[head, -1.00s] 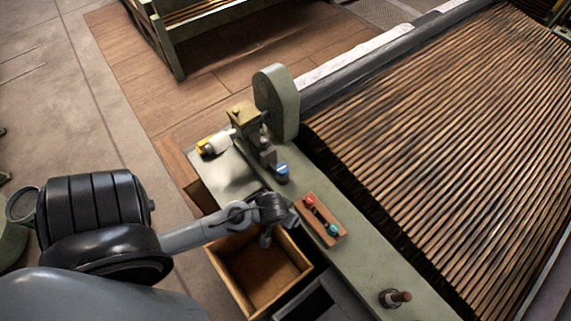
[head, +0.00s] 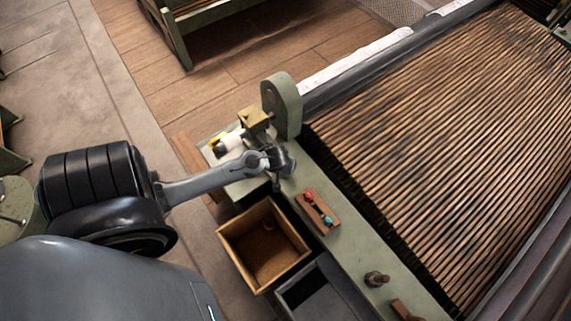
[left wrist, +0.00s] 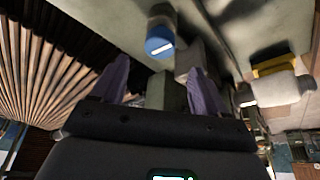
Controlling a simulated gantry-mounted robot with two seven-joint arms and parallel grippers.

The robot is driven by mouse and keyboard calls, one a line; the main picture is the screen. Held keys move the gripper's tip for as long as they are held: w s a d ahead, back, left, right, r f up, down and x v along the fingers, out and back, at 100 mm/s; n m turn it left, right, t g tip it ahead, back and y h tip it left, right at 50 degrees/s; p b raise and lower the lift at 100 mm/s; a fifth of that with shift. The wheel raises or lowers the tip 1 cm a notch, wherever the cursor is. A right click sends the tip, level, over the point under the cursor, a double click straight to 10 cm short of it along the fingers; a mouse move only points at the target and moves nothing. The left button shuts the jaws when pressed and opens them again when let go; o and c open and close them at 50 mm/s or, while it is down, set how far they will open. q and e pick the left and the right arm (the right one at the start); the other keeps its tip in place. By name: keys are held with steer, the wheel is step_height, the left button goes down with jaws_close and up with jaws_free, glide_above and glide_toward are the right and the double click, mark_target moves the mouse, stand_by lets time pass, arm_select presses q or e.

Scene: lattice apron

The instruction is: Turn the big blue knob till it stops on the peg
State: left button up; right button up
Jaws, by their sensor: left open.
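The big blue knob (left wrist: 160,45) shows in the left wrist view, a round blue cap with a white mark on a dark grey base. It stands just beyond the gap between my left gripper's two purple fingers. My left gripper (left wrist: 160,88) is open and empty, apart from the knob. I cannot make out the peg. My right gripper is in neither view.
A wooden block (head: 333,222) with a red and a teal knob lies on the bench. A white bottle (head: 229,143) with a yellow part is near the bracket. An open wooden drawer (head: 228,257) is below. The slatted apron (head: 430,130) fills the right.

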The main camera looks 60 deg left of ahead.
arm_select(q)
steer(key=b+x, duration=0.1)
steer(key=x, duration=0.6)
steer(key=shift+f, duration=0.2)
steer(key=c, duration=1)
steer(key=shift+c, duration=0.2)
